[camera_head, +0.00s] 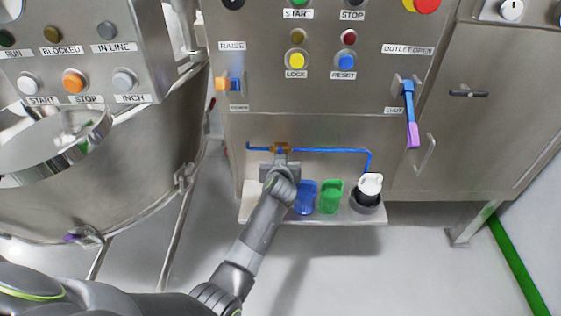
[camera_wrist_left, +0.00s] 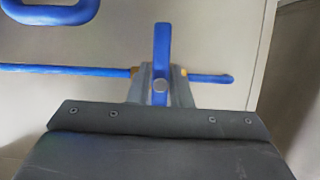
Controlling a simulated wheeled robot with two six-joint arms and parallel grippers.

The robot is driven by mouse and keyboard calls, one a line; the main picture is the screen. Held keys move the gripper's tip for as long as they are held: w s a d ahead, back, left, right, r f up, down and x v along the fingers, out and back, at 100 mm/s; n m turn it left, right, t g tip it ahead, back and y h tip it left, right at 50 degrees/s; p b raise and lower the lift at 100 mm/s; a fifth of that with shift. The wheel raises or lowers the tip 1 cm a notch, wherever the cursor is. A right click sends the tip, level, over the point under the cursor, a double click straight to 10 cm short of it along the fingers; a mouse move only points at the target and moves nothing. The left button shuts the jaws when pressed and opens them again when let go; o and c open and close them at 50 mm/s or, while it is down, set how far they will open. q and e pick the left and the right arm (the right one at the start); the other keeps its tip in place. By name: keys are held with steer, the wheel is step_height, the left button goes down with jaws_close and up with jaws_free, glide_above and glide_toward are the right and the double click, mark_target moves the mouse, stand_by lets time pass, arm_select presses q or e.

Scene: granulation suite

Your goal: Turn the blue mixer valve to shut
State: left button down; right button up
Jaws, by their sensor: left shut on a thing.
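The blue mixer valve sits on a thin blue pipe (camera_head: 330,150) low on the steel cabinet front, with a brass-coloured body (camera_head: 281,147). In the left wrist view its blue lever (camera_wrist_left: 162,45) stands upright in the picture, across the line of the pipe (camera_wrist_left: 65,70). My left gripper (camera_head: 280,163) reaches up to the valve from below. Its fingers (camera_wrist_left: 161,85) are shut on the blue lever. In the head view the gripper hides most of the lever. My right gripper is in neither view.
Below the pipe, a shelf (camera_head: 300,219) carries a blue jug (camera_head: 305,197), a green jug (camera_head: 331,197) and a white-topped dark container (camera_head: 369,190), close right of my forearm. A blue-purple outlet lever (camera_head: 411,115) hangs at right. A steel vessel (camera_head: 140,150) stands left.

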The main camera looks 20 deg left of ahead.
mark_target(280, 147)
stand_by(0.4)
arm_select(q)
steer(key=c, duration=1.3)
jaws_free()
steer(key=shift+f, duration=0.1)
step_height(280, 147, up, 9)
steer(key=shift+f+p, duration=0.1)
steer(key=shift+p, duration=0.75)
steer(key=shift+r, duration=0.65)
